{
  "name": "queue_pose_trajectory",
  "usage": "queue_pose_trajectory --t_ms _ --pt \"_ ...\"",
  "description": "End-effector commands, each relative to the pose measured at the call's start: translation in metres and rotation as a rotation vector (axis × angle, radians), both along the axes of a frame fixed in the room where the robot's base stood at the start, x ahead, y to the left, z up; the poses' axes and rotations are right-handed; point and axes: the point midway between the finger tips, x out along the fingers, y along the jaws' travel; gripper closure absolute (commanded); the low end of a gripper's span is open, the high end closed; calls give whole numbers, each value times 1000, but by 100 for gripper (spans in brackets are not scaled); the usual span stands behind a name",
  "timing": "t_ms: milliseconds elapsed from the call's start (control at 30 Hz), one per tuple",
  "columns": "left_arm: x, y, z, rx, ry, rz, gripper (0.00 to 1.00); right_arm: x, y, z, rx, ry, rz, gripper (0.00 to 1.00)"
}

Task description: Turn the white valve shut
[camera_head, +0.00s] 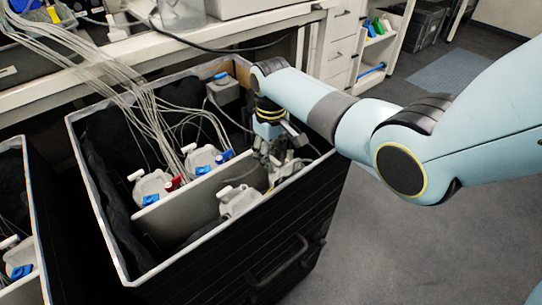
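My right gripper (277,158) reaches down over the right side of a black open-topped crate (98,205) with a pale rim. Its fingers are small and dark and overlap white fittings, so I cannot tell whether they are open or shut, or touching anything. A white fitting (290,166) sits right beside the fingertips; it may be the white valve, but its handle is not clear. A white container (238,201) stands just left of the gripper, in front of a grey divider. Two more white containers with blue parts (150,187) (201,158) stand behind the divider. My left gripper is not in view.
Bundled pale tubes (140,95) run from the bench (165,45) into the crate. A grey box with a blue cap (222,88) stands in the crate's back corner. Another crate (35,215) is at the left edge. Open floor (400,240) lies to the right.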

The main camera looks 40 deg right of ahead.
Motion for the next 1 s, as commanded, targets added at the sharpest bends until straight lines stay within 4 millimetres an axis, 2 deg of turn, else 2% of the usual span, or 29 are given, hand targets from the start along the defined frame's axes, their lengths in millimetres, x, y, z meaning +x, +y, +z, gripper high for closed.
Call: queue_pose_trajectory --t_ms 200,467,767,1000 --pt "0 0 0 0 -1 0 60 0 0 0 0 0 0 66" --pt "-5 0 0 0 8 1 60 0 0 0 0 0 0 100" --pt "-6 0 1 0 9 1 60 0 0 0 0 1 -7 100" --pt "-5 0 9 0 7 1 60 0 -1 2 0 3 -82 100"
